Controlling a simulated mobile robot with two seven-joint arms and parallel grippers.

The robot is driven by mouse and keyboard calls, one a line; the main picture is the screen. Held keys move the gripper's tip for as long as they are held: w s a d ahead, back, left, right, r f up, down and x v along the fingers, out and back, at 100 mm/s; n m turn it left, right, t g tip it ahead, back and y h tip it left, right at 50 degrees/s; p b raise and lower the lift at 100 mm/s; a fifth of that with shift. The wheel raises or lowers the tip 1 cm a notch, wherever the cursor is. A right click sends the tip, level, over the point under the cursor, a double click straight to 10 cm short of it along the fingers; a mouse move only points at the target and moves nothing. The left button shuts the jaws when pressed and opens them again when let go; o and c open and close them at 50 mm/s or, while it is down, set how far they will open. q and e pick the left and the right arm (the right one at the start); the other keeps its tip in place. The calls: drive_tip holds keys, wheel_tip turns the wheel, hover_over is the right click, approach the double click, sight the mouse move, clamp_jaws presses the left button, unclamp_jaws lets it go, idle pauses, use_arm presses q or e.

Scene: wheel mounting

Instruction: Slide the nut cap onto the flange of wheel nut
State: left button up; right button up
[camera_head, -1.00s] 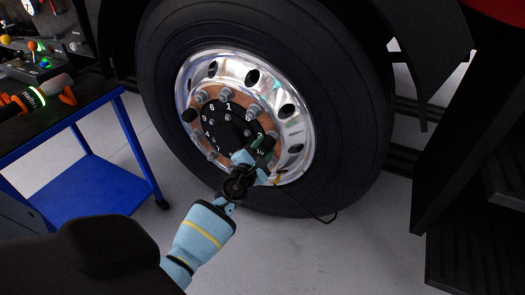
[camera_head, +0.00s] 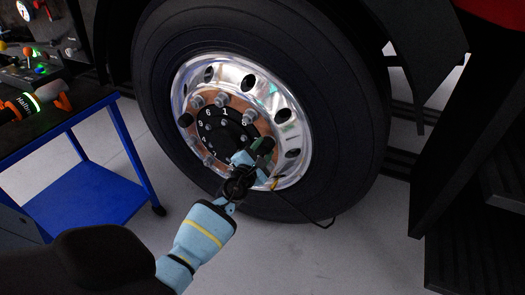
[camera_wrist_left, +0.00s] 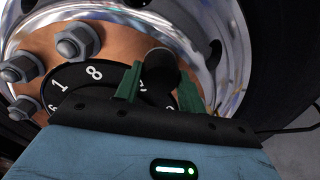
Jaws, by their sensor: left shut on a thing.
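My left gripper (camera_head: 260,153) is at the lower right of the wheel's hub, in front of the ring of nuts. Its green fingers (camera_wrist_left: 160,88) are shut on a black nut cap (camera_wrist_left: 163,68), which also shows as a dark tip in the head view (camera_head: 268,144). The cap points toward the rim. Whether it touches a nut is hidden. Bare silver wheel nuts (camera_head: 222,100) with flanges sit on the copper-coloured ring; some show large in the wrist view (camera_wrist_left: 77,40). My right gripper is not in view.
The polished rim (camera_head: 290,112) and black tyre (camera_head: 345,100) surround the nuts closely. A numbered black disc (camera_head: 226,128) covers the hub. A blue trolley (camera_head: 100,200) with an orange-and-black tool (camera_head: 35,101) stands left. Dark steps (camera_head: 470,220) are at the right. A thin cable hangs below the gripper.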

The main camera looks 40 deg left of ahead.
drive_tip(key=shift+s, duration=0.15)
use_arm(q)
drive_tip(key=o, duration=1.2)
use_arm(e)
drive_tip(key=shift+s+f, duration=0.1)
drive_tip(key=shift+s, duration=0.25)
use_arm(q)
drive_tip(key=shift+s+d, duration=0.15)
drive_tip(key=shift+s, duration=0.45)
drive_tip(key=p+v, duration=0.2)
drive_tip(key=v, duration=0.4)
drive_tip(key=shift+s, duration=0.3)
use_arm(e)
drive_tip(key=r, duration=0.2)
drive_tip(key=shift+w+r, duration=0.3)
